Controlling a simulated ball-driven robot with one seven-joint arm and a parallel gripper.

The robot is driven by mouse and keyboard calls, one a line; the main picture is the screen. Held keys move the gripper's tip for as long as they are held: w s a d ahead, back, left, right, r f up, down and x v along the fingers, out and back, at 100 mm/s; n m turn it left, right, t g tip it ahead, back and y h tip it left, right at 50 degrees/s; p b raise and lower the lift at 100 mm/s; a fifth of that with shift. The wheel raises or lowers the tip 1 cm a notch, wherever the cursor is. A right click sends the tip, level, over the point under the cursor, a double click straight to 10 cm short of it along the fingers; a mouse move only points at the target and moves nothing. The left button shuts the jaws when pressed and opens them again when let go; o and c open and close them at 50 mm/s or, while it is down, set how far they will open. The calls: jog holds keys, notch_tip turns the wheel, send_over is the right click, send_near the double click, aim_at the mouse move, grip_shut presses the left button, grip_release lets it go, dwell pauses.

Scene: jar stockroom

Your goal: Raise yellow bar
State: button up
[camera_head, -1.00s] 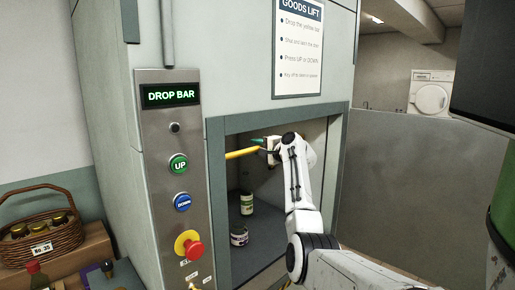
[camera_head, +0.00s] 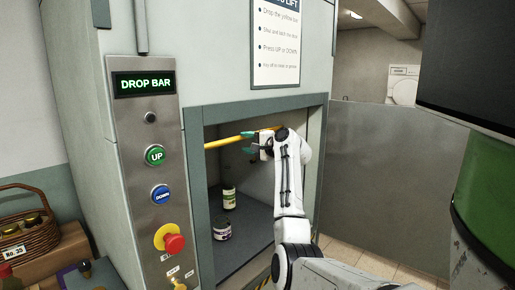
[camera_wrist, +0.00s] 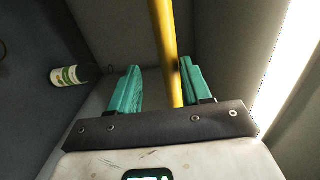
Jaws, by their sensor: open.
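The yellow bar (camera_head: 228,141) runs across the upper part of the goods lift opening, sloping up to the right in the head view. In the wrist view the bar (camera_wrist: 163,40) passes between the open fingers, close to the right finger and farther from the left one. I cannot tell whether the right finger touches it.
Two jars (camera_head: 229,198) (camera_head: 222,229) stand on the lift floor behind the bar. The control panel (camera_head: 148,190) left of the opening has UP, DOWN and red stop buttons; its display (camera_head: 145,84) reads DROP BAR. A basket (camera_head: 25,240) stands at far left. A grey partition (camera_head: 385,190) is to the right.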

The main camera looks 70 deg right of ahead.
jog(key=shift+b+v, duration=0.5)
jog(key=shift+v, duration=2.25)
jog(key=shift+f, duration=0.1)
